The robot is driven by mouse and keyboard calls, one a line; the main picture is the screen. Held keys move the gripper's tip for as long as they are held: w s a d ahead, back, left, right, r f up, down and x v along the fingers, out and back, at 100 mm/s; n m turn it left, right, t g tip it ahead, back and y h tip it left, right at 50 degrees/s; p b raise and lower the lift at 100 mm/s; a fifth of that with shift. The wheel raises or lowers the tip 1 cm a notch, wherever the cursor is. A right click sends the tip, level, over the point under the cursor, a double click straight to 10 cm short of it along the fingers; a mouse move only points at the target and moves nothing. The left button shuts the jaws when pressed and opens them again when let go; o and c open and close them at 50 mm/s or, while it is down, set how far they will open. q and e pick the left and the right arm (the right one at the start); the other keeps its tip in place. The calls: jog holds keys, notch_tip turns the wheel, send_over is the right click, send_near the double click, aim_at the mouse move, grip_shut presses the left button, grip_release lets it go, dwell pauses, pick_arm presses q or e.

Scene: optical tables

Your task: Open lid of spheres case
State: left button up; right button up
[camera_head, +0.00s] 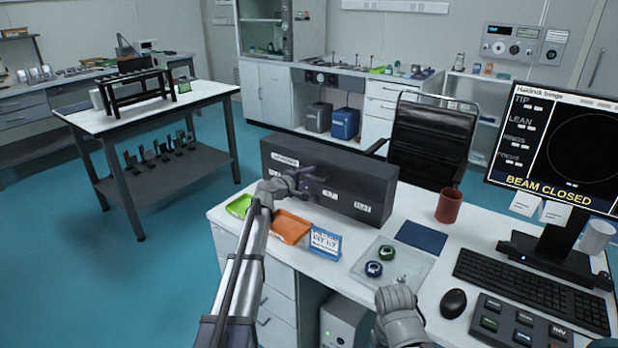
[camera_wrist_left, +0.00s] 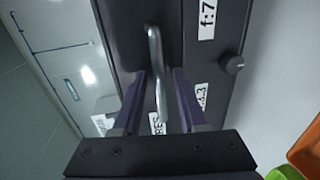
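A long dark grey case (camera_head: 345,183) with white labels on its front stands at the back of the desk. It looks like the spheres case, and no open lid shows. In the left wrist view a metal handle (camera_wrist_left: 157,65) stands out from the dark case face, near labels and a round knob (camera_wrist_left: 232,64). My left gripper (camera_head: 316,171) is at the case front. Its two purple fingers (camera_wrist_left: 160,98) are apart, one on each side of the handle, with gaps visible. My right arm's wrist shows at the lower middle of the head view; its gripper's fingers cannot be made out.
On the desk are an orange tray (camera_head: 290,227), a green tray (camera_head: 239,205), a small blue-and-white sign (camera_head: 325,243), a clear plate (camera_head: 410,268) with two round parts, a red-brown cup (camera_head: 450,206), a keyboard (camera_head: 530,288) and a monitor (camera_head: 560,140). A black chair (camera_head: 432,140) stands behind.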

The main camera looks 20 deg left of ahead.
pick_arm(q)
grip_shut()
dwell(1.2)
